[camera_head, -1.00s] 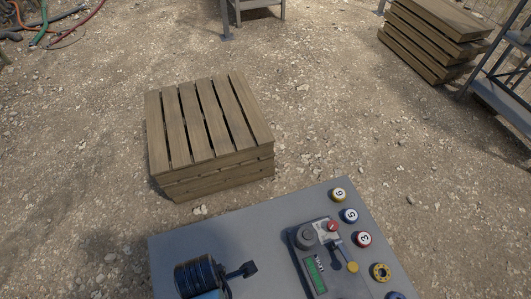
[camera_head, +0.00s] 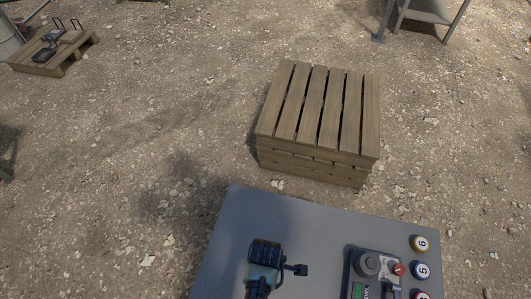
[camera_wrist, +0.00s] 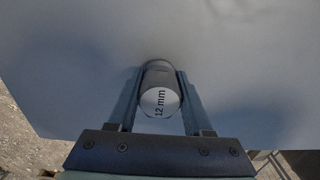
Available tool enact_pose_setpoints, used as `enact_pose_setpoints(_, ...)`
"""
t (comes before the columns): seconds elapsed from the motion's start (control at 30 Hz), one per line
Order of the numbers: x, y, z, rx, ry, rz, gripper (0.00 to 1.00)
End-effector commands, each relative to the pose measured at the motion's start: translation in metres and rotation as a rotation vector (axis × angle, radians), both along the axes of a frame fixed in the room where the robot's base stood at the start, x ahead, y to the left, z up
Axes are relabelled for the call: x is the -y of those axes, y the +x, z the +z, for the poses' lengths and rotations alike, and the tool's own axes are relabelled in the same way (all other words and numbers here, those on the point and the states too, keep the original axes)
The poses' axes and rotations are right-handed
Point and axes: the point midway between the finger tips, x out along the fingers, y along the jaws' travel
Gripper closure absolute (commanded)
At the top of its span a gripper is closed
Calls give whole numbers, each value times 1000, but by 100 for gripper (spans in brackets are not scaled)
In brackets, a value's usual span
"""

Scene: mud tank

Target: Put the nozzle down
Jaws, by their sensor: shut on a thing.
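The nozzle (camera_wrist: 159,102) shows in the wrist view as a short dark cylinder with a pale round end marked "12 mm". My gripper (camera_wrist: 161,77) is shut on it, one finger on each side. Beyond it lies the bare grey tabletop (camera_wrist: 70,70), with dark shading close around the nozzle. I cannot tell whether the nozzle touches the top. In the head view my dark wrist is over the left part of the grey table (camera_head: 325,225); the fingers and nozzle are hidden beneath it.
A control box with a red button (camera_head: 399,269) sits on the table's right part, beside numbered round pieces, one marked 6 (camera_head: 419,243). Bare tabletop lies between my wrist and the box. A slatted wooden stack (camera_head: 320,105) stands on gravel behind.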

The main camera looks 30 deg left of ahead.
Motion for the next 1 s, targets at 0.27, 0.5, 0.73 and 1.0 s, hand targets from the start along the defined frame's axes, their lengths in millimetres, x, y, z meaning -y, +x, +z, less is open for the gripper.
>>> enact_pose_setpoints(0.27, 0, 1, -5, 2, 1, 0, 100)
enact_pose_setpoints(0.5, 0, 0, -9, 1, 0, 0, 43)
enact_pose_setpoints(0.73, 0, 0, -8, 1, 0, 0, 20)
enact_pose_setpoints(1.0, 0, 0, -3, 1, 0, 0, 20)
